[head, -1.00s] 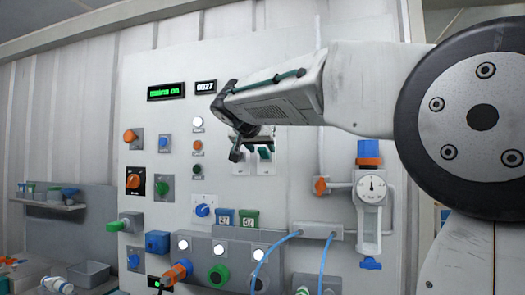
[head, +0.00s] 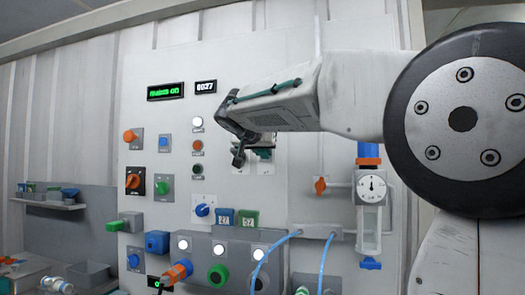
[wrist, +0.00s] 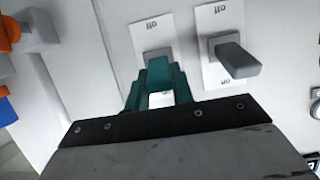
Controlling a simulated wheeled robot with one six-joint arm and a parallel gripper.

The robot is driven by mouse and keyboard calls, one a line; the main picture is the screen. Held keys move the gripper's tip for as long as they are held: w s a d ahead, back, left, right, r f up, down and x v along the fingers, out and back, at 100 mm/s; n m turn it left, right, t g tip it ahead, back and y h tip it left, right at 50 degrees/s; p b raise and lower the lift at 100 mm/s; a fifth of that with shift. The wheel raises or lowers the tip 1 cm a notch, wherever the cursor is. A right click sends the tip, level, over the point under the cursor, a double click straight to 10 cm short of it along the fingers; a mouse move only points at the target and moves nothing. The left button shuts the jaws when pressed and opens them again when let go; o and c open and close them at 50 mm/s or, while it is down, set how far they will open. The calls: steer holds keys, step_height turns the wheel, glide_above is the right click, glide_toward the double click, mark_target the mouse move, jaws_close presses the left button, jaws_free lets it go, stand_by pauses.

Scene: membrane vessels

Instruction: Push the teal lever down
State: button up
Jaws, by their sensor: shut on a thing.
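The teal lever (wrist: 159,72) sits on a white plate marked "off" and "on" in the wrist view. The dark teal fingers of my gripper (wrist: 158,90) stand on both sides of the lever and are shut on it. In the head view, my gripper reaches the panel below the dark end of my arm, and a bit of teal (head: 265,153) shows beside it. My arm partly hides the lever there, so its exact tilt is hard to tell.
A grey lever (wrist: 238,60) on its own white plate is close beside the teal one. Below are a blue-and-white dial (head: 202,210), coloured buttons and a grey box with blue hoses. A gauge (head: 371,187) stands to the right.

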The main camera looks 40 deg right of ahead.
steer(key=t+h, duration=0.1)
steer(key=f+t+h, duration=0.2)
steer(key=h, duration=0.1)
steer(key=shift+s+a+f, duration=0.1)
steer(key=shift+s+a, duration=0.05)
steer(key=shift+a, duration=0.1)
steer(key=shift+d+f+t+h, duration=0.1)
steer(key=shift+f+t+h, duration=0.3)
steer(key=shift+t+h, duration=0.45)
steer(key=shift+d+f+t+h, duration=0.1)
steer(key=shift+f+t+h, duration=0.3)
steer(key=shift+t+h, duration=0.4)
steer(key=shift+h, duration=0.25)
steer(key=o, duration=1)
steer(key=v, duration=0.7)
steer(key=shift+s+a+f, duration=0.1)
steer(key=shift+a+f, duration=0.15)
steer(key=shift+a, duration=0.1)
